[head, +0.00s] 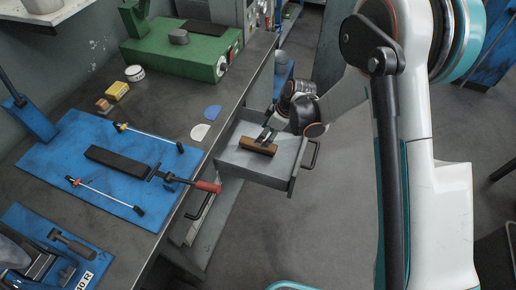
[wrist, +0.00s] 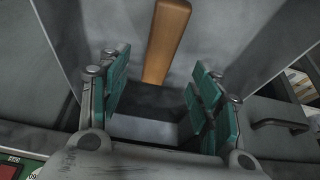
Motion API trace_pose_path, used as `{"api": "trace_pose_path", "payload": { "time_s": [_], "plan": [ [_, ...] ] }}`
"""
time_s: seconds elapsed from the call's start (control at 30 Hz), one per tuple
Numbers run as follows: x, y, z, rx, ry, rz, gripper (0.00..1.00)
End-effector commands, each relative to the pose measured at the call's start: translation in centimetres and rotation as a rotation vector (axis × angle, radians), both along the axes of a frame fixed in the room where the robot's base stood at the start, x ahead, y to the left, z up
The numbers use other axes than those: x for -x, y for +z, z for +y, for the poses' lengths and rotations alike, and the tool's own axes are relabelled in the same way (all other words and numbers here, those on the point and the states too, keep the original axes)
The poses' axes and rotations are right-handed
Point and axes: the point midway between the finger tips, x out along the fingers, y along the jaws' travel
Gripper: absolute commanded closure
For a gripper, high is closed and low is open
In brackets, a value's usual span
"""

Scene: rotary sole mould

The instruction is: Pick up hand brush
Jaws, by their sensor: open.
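The hand brush (head: 258,146) shows as a brown wooden bar lying in the open grey drawer (head: 235,163). In the wrist view, the brush's brown wood (wrist: 168,40) runs upward from between and beyond the fingertips; its bristles cannot be seen. My gripper (head: 266,133) is down at the drawer, right at the brush in the head view. In the wrist view my gripper (wrist: 160,68) has its green-padded fingers spread wide, with a gap between each finger and the wood.
The drawer's front handle (head: 311,155) sticks out at the right. Open floor lies right of the drawer.

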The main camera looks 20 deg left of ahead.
Motion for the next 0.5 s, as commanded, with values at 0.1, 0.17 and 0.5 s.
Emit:
{"api": "trace_pose_path", "payload": {
  "time_s": [0.1, 0.17, 0.5],
  "plan": [
    [0.0, -2.1, 0.8, 0.000, 0.001, 0.000, 0.42],
    [-0.1, -2.7, 1.0, 0.000, 0.000, -0.001, 0.42],
    [-0.1, -4.7, 1.8, 0.000, -0.001, -0.001, 0.42]
  ]
}}
